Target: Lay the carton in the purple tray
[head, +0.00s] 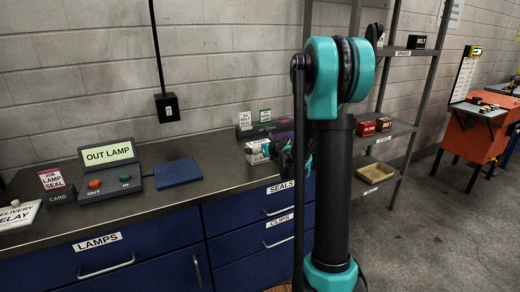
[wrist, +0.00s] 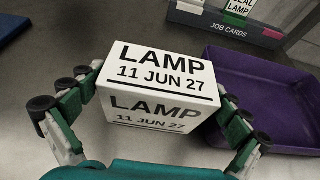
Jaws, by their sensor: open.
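The carton is a white box (wrist: 158,85) printed "LAMP 11 JUN 27" and stands on the grey bench top. In the wrist view it lies between the fingers of my gripper (wrist: 148,112), which is open, with one finger to each side of it. I cannot tell whether either fingertip touches it. The purple tray (wrist: 225,62) is right of the carton and partly behind the right finger; its visible floor is empty. In the head view my arm hides most of the tray, and the carton (head: 257,153) shows partly beside my gripper (head: 284,160).
A job card holder (wrist: 228,30) stands behind the tray. A shelf rack (head: 385,130) stands at right.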

